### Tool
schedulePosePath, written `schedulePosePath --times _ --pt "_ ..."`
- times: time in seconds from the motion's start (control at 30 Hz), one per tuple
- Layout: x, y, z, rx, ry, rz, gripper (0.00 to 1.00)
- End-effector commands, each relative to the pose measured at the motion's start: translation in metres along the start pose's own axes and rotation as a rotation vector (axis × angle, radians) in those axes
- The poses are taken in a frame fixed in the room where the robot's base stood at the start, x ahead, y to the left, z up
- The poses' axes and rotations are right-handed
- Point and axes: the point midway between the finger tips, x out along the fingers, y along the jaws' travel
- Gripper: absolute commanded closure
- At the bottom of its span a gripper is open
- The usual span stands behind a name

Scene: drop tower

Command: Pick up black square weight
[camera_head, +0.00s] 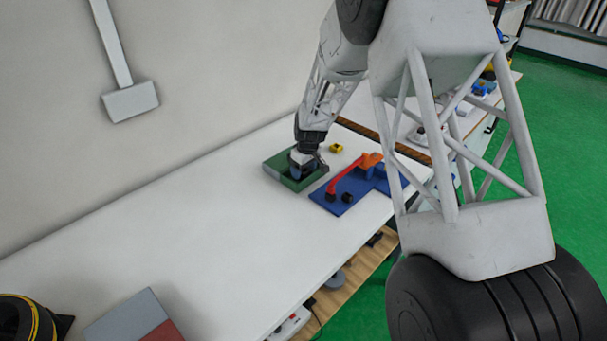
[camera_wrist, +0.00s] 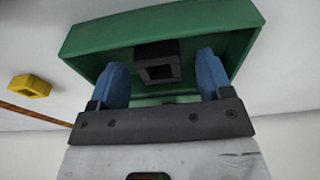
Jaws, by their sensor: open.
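The black square weight (camera_wrist: 157,63) shows in the wrist view, a dark block with a square hollow in its face. It sits inside the green tray (camera_wrist: 100,48), against one of its sides. In the head view the green tray (camera_head: 283,178) rests on the white table, and the weight cannot be made out there under my gripper. My gripper (camera_wrist: 163,78) is open, its two blue fingers apart on either side of the weight in the wrist view. Nothing is held between the fingers. In the head view my gripper (camera_head: 297,172) is over the tray.
A yellow block (camera_head: 337,148) lies behind the tray. A blue base (camera_head: 338,205) with a red-orange arm (camera_head: 345,179) and black pieces stands close to its right. A grey and red box (camera_head: 130,318) is at the front left. The white table (camera_head: 200,235) between is clear.

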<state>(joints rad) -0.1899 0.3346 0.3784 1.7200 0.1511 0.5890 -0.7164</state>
Motion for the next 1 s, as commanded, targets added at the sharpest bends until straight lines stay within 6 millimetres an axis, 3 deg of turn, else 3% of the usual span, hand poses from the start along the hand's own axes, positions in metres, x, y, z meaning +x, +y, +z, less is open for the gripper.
schedulePosePath --times 0.2,0.73,0.77,1.0 --pt "0.0132 -0.0001 0.0001 0.000 -0.001 -0.001 0.28" --pt "0.0134 0.0000 0.0001 0.000 0.000 -0.001 0.28" --pt "0.0134 0.0000 0.0001 0.000 0.000 -0.001 0.29" --pt "0.0134 0.0000 0.0001 0.000 0.000 -0.001 0.66"
